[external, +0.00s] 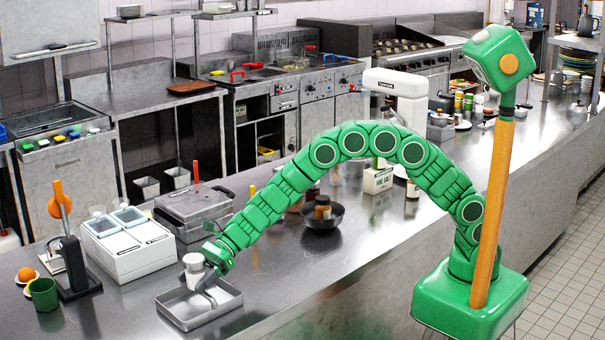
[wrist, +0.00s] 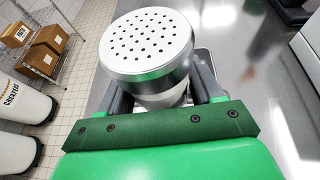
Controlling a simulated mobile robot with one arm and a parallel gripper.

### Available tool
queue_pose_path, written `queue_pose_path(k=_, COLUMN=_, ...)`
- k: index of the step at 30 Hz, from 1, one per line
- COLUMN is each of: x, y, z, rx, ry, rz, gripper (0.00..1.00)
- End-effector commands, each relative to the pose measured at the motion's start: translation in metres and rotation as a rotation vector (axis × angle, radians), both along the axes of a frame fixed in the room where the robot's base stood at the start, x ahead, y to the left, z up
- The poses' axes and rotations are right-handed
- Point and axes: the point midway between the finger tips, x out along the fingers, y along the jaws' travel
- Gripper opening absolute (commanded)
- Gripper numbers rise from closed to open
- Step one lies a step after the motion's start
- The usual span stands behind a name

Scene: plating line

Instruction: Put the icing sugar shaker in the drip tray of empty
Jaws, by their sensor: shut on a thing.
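The icing sugar shaker (external: 194,268) is white with a pale lid and is held upright in my gripper (external: 207,280). In the wrist view its perforated metal lid (wrist: 147,45) fills the space between the two fingers (wrist: 153,95), which are shut on its body. The shaker is over the left part of a shallow metal drip tray (external: 225,298) on the counter. I cannot tell whether its base touches the tray floor. No other thing shows in the tray.
Behind the tray stand a white two-lidded machine (external: 128,245) and a grey press (external: 195,210). A citrus press (external: 70,250) and a green cup (external: 44,294) are at the left. A dark bowl (external: 322,217) stands right of my forearm. Counter right of the tray is bare.

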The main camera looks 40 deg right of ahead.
Motion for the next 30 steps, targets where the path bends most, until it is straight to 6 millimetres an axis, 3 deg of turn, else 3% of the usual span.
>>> queue_pose_path(k=8, x=-0.001, y=0.000, z=-0.001, rx=0.001, ry=0.000, rz=0.001, gripper=0.29)
queue_pose_path(k=9, x=0.000, y=0.000, z=-0.001, rx=0.001, ry=0.000, rz=0.001, gripper=0.68)
queue_pose_path(k=14, x=0.000, y=0.000, z=-0.001, rx=0.001, ry=0.000, rz=0.001, gripper=0.91)
queue_pose_path(k=25, x=0.000, y=0.000, z=0.002, rx=0.001, ry=-0.001, rz=0.000, gripper=0.91)
queue_pose_path(k=30, x=0.001, y=-0.015, z=0.008, rx=0.001, ry=0.001, rz=-0.001, gripper=0.91)
